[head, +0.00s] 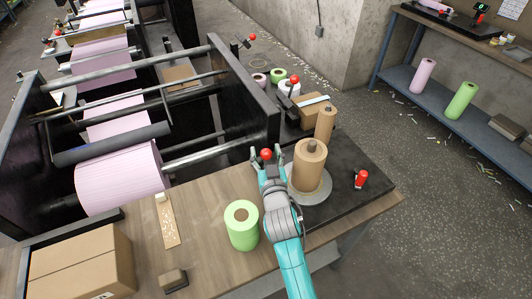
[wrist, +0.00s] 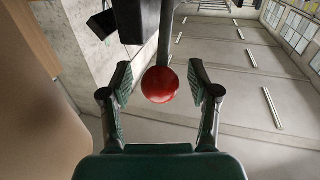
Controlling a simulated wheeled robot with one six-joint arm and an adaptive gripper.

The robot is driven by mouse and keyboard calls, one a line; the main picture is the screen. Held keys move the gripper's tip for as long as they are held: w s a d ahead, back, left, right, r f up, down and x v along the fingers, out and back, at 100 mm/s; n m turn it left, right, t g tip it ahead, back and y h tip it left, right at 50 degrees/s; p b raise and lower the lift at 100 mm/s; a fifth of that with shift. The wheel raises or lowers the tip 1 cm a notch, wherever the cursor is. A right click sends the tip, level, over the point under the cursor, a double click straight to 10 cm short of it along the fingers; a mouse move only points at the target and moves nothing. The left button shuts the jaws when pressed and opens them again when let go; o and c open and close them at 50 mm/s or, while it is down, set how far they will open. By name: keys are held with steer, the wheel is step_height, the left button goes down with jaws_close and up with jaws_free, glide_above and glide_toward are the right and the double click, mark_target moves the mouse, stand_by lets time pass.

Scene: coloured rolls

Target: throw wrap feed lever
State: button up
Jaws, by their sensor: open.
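A lever's red ball knob (head: 266,154) shows at my gripper's tips in the head view, beside the brown wrap roll (head: 309,166). In the wrist view the red knob (wrist: 160,84) sits between the two fingers, on a dark rod that runs up to a dark block. My gripper (head: 268,160) is open around the knob, with a visible gap on each side in the wrist view (wrist: 163,88). The lever's base is hidden in the head view. I see no label that names this lever.
The brown roll stands on a round grey plate (head: 322,191) close right of my gripper. Other red knobs show at the back (head: 294,80) and a red-topped control at right (head: 361,180). A green roll (head: 242,226) stands left of my arm. A cardboard box (head: 80,264) sits at front left.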

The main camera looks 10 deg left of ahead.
jaws_close()
